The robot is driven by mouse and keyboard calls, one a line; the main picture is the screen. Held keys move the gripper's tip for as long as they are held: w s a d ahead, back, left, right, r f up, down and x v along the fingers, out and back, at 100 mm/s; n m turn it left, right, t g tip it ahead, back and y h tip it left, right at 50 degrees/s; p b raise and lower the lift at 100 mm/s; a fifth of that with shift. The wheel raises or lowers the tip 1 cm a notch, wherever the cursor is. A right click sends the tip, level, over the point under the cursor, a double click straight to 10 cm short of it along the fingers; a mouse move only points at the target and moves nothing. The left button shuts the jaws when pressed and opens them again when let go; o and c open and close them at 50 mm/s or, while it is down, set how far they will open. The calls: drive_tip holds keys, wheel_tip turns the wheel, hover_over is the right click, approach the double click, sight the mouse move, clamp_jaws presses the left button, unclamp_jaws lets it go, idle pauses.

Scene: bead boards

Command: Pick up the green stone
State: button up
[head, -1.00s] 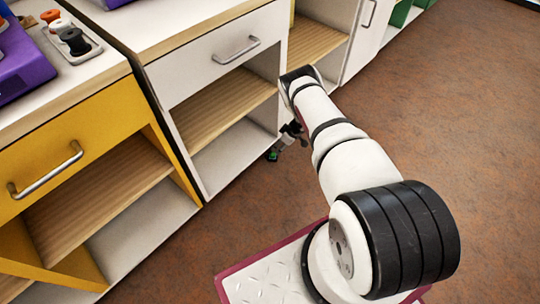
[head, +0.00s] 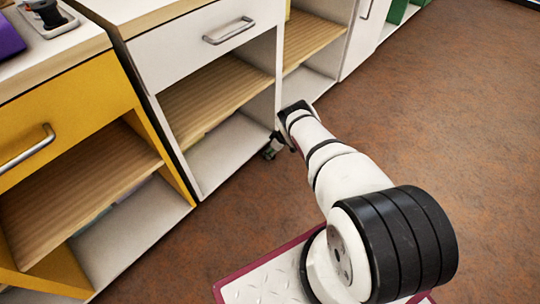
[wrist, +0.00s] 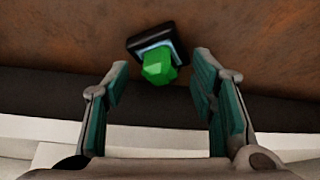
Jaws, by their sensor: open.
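The green stone (wrist: 158,67) is a small faceted lump in the wrist view. It appears to rest on a small dark square holder with a pale inner face (wrist: 171,40), near the reddish-brown floor. My gripper (wrist: 160,85) is open, with its two teal-padded fingers on either side of the view. The stone shows between and just beyond the fingertips, apparently untouched. In the head view my gripper (head: 272,149) is low beside the white cabinet's front corner, partly hidden by my arm. The stone cannot be made out there.
A white cabinet (head: 189,43) with a drawer and open shelves stands left of my arm. A yellow cabinet (head: 75,114) is further left. A tray (head: 67,25) with a dark spool lies on the counter. The brown floor (head: 450,130) to the right is clear.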

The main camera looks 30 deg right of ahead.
drive_tip(key=shift+w+f, duration=0.1)
drive_tip(key=shift+f, duration=0.05)
drive_tip(key=shift+c, duration=0.5)
drive_tip(key=c, duration=1)
